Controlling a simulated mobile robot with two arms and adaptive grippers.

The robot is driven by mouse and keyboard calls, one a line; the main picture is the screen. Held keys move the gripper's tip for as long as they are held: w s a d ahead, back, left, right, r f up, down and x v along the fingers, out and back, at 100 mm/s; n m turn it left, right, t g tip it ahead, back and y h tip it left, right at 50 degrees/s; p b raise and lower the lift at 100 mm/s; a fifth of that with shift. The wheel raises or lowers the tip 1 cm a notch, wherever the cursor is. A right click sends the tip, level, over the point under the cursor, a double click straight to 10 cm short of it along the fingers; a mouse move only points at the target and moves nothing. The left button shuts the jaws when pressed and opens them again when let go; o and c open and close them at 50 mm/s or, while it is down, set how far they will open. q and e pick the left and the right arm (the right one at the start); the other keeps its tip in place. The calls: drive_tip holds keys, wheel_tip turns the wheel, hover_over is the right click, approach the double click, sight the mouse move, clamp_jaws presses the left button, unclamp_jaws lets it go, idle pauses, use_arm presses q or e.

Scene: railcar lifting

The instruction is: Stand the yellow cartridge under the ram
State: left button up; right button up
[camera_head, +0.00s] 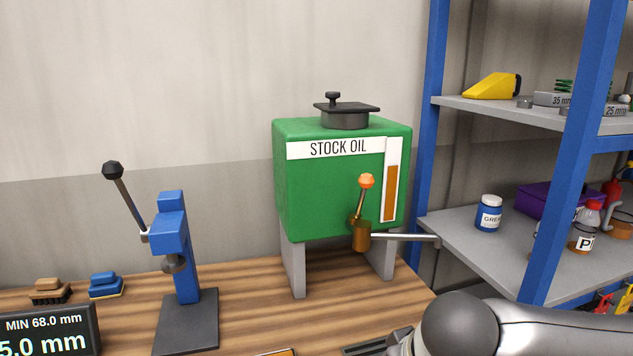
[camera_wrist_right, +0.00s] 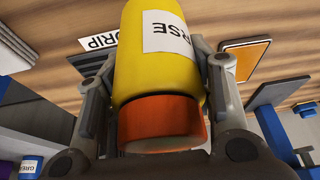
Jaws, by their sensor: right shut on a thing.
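The yellow cartridge (camera_wrist_right: 152,75) fills the middle of the right wrist view, with an orange band at its near end and a white label, partly seen, reading "RSE" upside down. My right gripper (camera_wrist_right: 160,68) is shut on it, one finger on each side. In the head view the blue press (camera_head: 170,235) stands on the bench at the left, its lever up. The dark ram (camera_head: 174,263) hangs above the bare base plate (camera_head: 187,325). The cartridge and right gripper are out of the head view; only my right arm shows at lower right. My left gripper is not in view.
The green stock oil tank (camera_head: 330,190) stands right of the press, its spout pointing right. A blue shelf rack (camera_head: 575,150) is at the right. A DRIP label (camera_wrist_right: 98,41) and orange pad (camera_wrist_right: 245,58) lie near the cartridge.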

drive_tip(key=d+f+m, duration=0.1)
drive_tip(key=d, duration=0.1)
drive_tip(key=w+d+m+h, duration=0.1)
drive_tip(key=d, duration=0.2)
drive_tip(key=d+f+m, duration=0.1)
drive_tip(key=d, duration=0.2)
drive_tip(key=shift+w+d+f+m+h, duration=0.1)
drive_tip(key=shift+w+f+m+h, duration=0.2)
drive_tip(key=shift+w+f+h, duration=0.1)
drive_tip(key=shift+r, duration=0.1)
